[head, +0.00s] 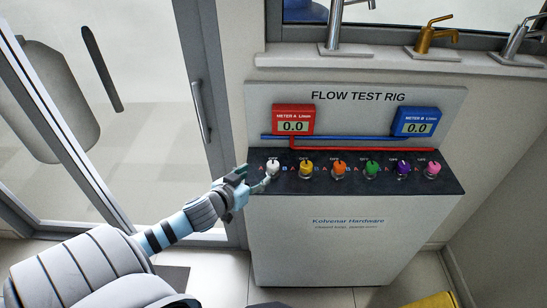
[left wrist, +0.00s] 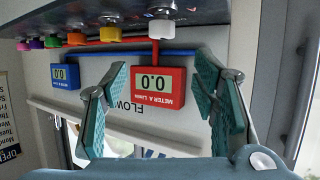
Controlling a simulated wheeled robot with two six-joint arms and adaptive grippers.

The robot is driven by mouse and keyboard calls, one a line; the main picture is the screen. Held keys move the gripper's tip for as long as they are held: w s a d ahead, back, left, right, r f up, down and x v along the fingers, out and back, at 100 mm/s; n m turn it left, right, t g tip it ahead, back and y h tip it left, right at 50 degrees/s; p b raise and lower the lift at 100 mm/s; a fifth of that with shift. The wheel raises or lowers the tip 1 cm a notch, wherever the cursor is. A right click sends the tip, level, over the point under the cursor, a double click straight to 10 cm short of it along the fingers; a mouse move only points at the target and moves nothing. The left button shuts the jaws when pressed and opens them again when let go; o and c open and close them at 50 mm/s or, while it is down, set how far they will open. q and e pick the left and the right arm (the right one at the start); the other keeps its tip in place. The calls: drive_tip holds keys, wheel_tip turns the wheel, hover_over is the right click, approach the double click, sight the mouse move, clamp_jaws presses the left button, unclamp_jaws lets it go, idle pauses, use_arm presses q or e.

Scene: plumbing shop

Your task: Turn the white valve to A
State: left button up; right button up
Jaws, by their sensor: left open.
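The white valve (head: 273,167) is the leftmost in a row of colored valves on the rig's dark top. A red A mark is at its left and a blue B mark at its right. Its exact pointing direction is too small to tell. My left gripper (head: 254,178) is open and empty, close to the valve's left and near side. In the left wrist view, which is upside down, the white valve (left wrist: 162,27) lies between the lines of the two spread teal fingers (left wrist: 162,75), past their tips and not touched. My right gripper is out of view.
Orange-yellow (head: 306,169), orange (head: 338,168), green, purple and pink valves stand to the right. Red meter A (head: 293,120) and blue meter B (head: 417,122) both read 0.0 behind them. Faucets (head: 437,37) stand on the ledge above. A glass door is at left.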

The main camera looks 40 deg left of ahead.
sight(272, 165)
use_arm(q)
drive_tip(key=b+x, duration=0.2)
drive_tip(key=x, duration=0.4)
drive_tip(key=f+b+x, duration=0.1)
drive_tip(key=b+x, duration=0.1)
drive_tip(key=x, duration=0.5)
drive_tip(key=shift+s+a, duration=0.1)
drive_tip(key=shift+s, duration=0.2)
drive_tip(key=shift+w, duration=0.45)
drive_tip(key=shift+c, duration=0.6)
drive_tip(key=c, duration=1)
drive_tip(key=shift+c, duration=0.2)
